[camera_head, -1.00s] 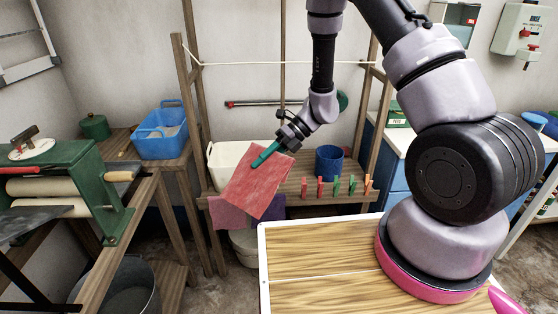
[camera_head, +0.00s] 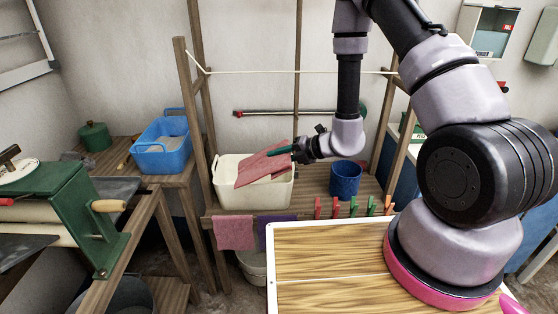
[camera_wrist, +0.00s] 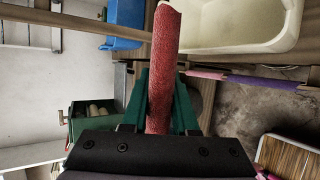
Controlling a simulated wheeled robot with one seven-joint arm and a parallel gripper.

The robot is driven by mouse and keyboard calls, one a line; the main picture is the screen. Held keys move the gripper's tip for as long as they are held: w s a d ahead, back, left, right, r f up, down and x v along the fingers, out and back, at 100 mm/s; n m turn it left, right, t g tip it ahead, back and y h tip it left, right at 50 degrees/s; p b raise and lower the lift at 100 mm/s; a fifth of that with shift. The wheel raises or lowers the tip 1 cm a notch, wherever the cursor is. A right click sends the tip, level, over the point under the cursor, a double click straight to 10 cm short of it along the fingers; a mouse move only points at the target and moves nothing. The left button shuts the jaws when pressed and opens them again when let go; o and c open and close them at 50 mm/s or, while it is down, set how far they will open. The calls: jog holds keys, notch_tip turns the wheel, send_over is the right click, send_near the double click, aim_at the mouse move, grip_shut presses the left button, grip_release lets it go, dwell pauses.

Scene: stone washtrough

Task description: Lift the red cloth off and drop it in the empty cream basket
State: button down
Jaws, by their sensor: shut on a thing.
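The red cloth (camera_head: 262,166) is in my gripper (camera_head: 294,150), spread at a slant above the cream basket (camera_head: 236,195) in the head view. Its left part lies over the basket's opening; whether it touches the rim I cannot tell. In the wrist view the red cloth (camera_wrist: 163,70) shows edge-on as a narrow strip between the green fingers of my gripper (camera_wrist: 160,100), which are shut on it. The cream basket also shows in the wrist view (camera_wrist: 283,35), to the right of the cloth, and its visible inside is bare.
A blue pot (camera_head: 345,180) stands right of the basket on the wooden rack. Pegs (camera_head: 353,207) line its front edge, beside a hanging pink cloth (camera_head: 234,233) and purple cloth (camera_head: 277,231). A cord (camera_head: 300,72) spans the posts. A blue basket (camera_head: 163,150) stands left.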

jog(key=w+a, duration=0.2)
jog(key=w, duration=0.7)
jog(key=w+a+f, duration=0.1)
jog(key=w+a, duration=0.1)
jog(key=w, duration=0.7)
jog(key=shift+w+a+f, duration=0.15)
jog(key=shift+w+f, duration=0.1)
jog(key=shift+w, duration=0.05)
